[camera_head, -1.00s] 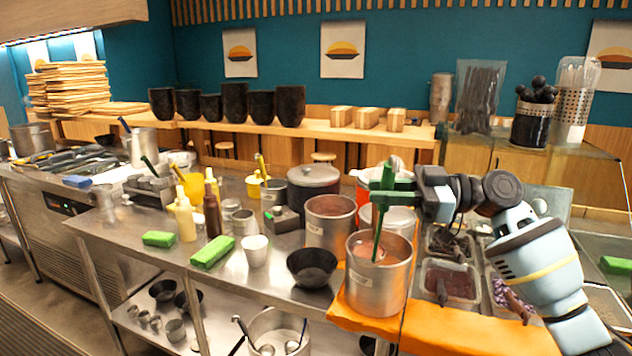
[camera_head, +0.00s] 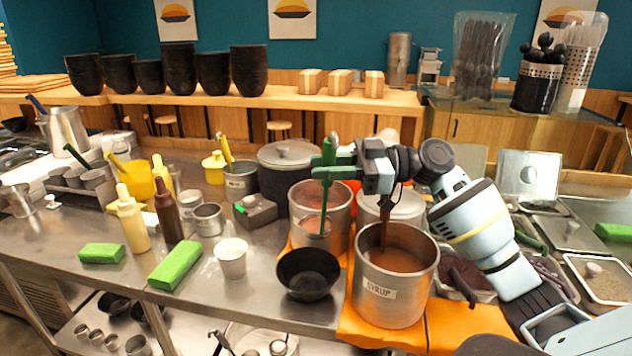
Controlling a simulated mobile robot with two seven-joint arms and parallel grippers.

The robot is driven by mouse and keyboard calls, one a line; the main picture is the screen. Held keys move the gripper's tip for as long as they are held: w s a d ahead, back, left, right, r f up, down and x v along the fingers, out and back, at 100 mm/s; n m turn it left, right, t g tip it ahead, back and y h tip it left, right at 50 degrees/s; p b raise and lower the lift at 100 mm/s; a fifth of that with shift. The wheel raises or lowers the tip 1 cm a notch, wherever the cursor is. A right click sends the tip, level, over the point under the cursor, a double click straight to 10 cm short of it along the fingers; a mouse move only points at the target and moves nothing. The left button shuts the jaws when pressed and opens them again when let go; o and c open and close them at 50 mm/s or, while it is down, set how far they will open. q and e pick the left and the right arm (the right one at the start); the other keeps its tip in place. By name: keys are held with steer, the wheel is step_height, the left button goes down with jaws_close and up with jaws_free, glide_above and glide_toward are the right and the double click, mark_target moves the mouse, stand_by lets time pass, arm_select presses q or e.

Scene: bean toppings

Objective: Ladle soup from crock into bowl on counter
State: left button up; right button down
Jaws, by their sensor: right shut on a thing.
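My right gripper (camera_head: 332,168) is shut on the upright green handle of the ladle (camera_head: 325,190), above the counter. The ladle's lower end hangs in front of the rear steel pot (camera_head: 343,212), with a reddish-brown cup area low on it. I cannot tell whether the cup is inside that pot or in front of it. The front steel crock (camera_head: 390,300), labelled SYRUP, holds brown liquid (camera_head: 398,262), and a thin brown streak or handle rises from it. The black bowl (camera_head: 308,275) stands on the counter left of the crock, below the ladle. My left gripper is not in view.
An orange cloth (camera_head: 360,328) lies under the front crock. A white cup (camera_head: 231,258), green sponges (camera_head: 175,264) and squeeze bottles (camera_head: 133,220) stand left of the bowl. Lidded pots (camera_head: 290,155) stand behind. Food pans lie to the right.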

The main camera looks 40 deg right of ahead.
steer(key=f, duration=0.2)
steer(key=shift+s+f+b, duration=0.3)
steer(key=shift+s+f, duration=0.1)
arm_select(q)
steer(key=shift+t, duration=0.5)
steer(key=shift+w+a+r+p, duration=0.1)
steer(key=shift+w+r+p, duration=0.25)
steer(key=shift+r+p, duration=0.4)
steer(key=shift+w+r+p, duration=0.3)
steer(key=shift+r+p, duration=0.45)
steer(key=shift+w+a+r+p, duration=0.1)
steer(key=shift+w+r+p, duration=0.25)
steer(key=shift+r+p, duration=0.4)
arm_select(e)
steer(key=s+a+f+n+h, duration=0.2)
steer(key=a+f+n+h, duration=0.2)
steer(key=a+f, duration=0.3)
steer(key=s+a+f+n+g+h, duration=0.1)
steer(key=s+a+f+n+h, duration=0.1)
steer(key=a+f+n+h, duration=0.2)
steer(key=shift+a+f+h, duration=1.4)
steer(key=shift+a+f, duration=0.85)
steer(key=shift+f, duration=0.8)
